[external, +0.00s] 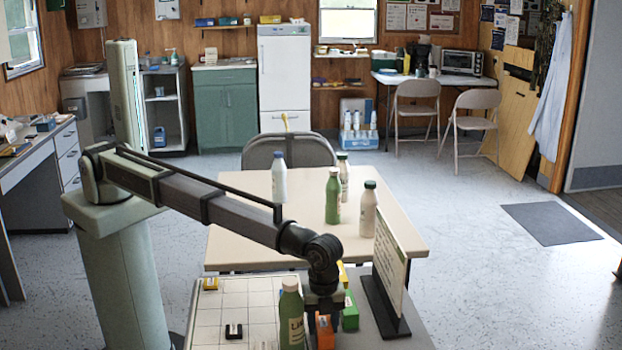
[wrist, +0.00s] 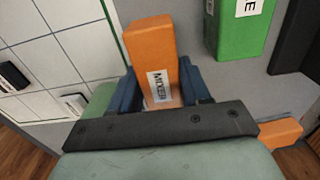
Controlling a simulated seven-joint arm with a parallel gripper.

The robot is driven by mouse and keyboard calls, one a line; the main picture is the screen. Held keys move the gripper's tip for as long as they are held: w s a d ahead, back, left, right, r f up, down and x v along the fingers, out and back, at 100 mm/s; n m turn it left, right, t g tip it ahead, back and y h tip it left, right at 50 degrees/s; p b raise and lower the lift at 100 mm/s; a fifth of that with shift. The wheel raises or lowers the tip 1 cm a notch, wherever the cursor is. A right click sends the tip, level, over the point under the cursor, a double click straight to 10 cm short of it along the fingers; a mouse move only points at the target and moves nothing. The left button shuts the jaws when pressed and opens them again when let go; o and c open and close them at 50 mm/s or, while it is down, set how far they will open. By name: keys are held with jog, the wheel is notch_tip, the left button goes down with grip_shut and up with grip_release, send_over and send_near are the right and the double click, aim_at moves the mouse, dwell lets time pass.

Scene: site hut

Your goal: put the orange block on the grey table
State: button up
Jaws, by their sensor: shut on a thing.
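The orange block (wrist: 148,45) with a white label sits between the two blue fingers of my gripper (wrist: 161,88) in the wrist view. My gripper is shut on it. In the external view my gripper (external: 323,306) points down over the near table, and an orange block (external: 325,333) shows just below it. The grey table (wrist: 228,82) is the grey surface around the white gridded board; it also shows in the external view (external: 415,336). I cannot tell whether the held block touches the table.
A green block (wrist: 240,30) stands close right of the held block. A second orange piece (wrist: 281,134) shows at lower right. A green bottle (external: 291,316) stands left of my gripper. An upright sign (external: 389,258) stands to the right. The gridded board (external: 232,298) lies left.

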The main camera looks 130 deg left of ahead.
aim_at(323, 321)
jog(key=o, duration=1.1)
jog(key=shift+o, duration=0.2)
jog(key=shift+r, duration=0.1)
notch_tip(323, 321, up, 12)
